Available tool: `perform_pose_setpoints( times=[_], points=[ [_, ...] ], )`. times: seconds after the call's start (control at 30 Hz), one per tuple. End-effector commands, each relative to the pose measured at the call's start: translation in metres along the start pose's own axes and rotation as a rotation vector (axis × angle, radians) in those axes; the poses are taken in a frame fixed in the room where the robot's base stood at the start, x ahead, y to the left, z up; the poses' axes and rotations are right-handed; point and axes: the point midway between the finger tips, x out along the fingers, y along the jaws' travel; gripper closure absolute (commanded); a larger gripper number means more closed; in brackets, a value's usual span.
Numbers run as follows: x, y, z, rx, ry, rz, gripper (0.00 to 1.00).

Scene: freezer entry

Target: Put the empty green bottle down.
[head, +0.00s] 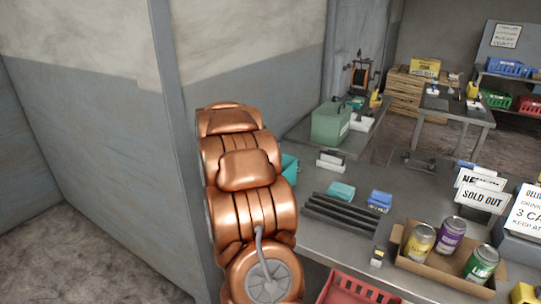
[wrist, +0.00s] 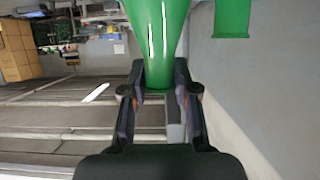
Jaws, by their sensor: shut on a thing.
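The green bottle (wrist: 157,40) shows in the wrist view, large at the top centre and narrowing downward. My gripper (wrist: 160,92) is shut on its narrow lower part in that view. The bottle's top end runs out of the picture, so I cannot see all of it or whether it touches a surface. In the head view my copper arm fills the centre, and my gripper and the bottle cannot be made out there.
A red crate (head: 352,290) is at the front. A wall post stands left of the counter.

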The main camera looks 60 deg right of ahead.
Motion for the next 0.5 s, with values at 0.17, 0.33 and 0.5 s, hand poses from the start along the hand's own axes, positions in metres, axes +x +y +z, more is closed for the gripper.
perform_pose_setpoints(
  times=[0.17, 0.33, 0.5],
  points=[
    [0.004, 0.001, 0.009, -0.001, -0.001, 0.002, 1.0],
    [0.012, 0.001, 0.026, -0.002, 0.0, 0.002, 1.0],
    [0.015, 0.0, 0.036, 0.0, 0.001, -0.001, 1.0]
  ],
)
